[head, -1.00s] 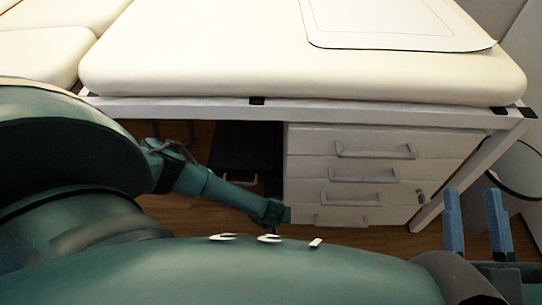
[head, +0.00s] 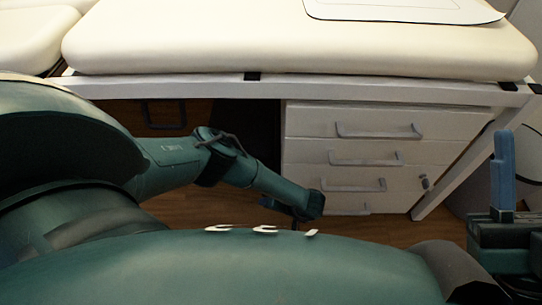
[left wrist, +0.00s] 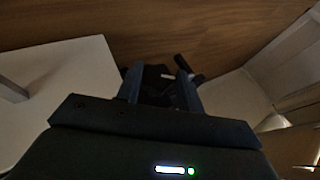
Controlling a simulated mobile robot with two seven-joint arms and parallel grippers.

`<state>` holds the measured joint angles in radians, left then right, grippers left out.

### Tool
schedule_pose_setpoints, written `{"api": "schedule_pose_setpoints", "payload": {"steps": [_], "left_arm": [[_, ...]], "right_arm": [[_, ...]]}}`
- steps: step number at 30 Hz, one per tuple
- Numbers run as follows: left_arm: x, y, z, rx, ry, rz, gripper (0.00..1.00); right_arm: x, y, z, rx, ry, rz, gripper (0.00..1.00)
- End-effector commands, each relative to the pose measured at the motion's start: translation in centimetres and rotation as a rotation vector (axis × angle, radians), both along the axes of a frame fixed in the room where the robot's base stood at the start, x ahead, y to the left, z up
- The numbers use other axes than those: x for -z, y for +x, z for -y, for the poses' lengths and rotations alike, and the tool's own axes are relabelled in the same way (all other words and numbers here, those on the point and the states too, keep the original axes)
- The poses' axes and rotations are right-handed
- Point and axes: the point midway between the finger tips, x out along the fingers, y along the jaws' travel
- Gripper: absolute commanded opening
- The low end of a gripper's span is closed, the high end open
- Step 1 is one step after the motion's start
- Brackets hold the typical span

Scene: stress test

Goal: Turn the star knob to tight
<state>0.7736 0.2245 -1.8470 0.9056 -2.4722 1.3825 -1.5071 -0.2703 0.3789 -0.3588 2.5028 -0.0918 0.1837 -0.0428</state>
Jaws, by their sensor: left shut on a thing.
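My left gripper (left wrist: 159,70) is shut on the star knob (left wrist: 162,88), a dark shape between its two fingers in the left wrist view. That view is too dark to make out the knob's arms or any tight mark. In the head view my left gripper (head: 298,213) is low, in front of the drawer unit; its tips and the knob are hidden behind my own body. My right gripper (head: 520,185) is at the right edge, empty, with one blue finger showing and no other finger close beside it.
A cream padded bench top (head: 300,45) on a white frame spans the back. Below it stands a white drawer unit (head: 375,150) with grey handles, and a slanted white leg (head: 455,172). Wooden floor (head: 395,233) shows in front. The white surface (left wrist: 60,90) lies left in the wrist view.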

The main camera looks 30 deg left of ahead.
Motion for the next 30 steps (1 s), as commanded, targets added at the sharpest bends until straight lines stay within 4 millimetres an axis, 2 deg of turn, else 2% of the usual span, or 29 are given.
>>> {"api": "schedule_pose_setpoints", "payload": {"steps": [6,18,19,26,30], "left_arm": [[0.06,0.24,0.00,0.002,0.039,-0.018,0.14],[-0.02,0.25,-0.06,0.002,0.045,-0.021,0.14],[-0.02,0.25,-0.06,0.002,0.045,-0.021,0.39],[0.02,0.16,-0.01,0.002,0.044,-0.024,0.58],[0.03,0.10,0.01,0.001,0.043,-0.025,0.59]], "right_arm": [[-0.55,-0.26,0.06,-0.001,-0.003,0.056,0.36],[-0.69,-0.31,0.07,0.000,-0.004,0.062,0.36],[-0.69,-0.30,0.08,0.000,-0.004,0.062,0.36],[-0.69,-0.30,0.08,0.000,-0.004,0.061,0.36],[-0.69,-0.30,0.08,0.000,-0.004,0.061,0.36]]}}
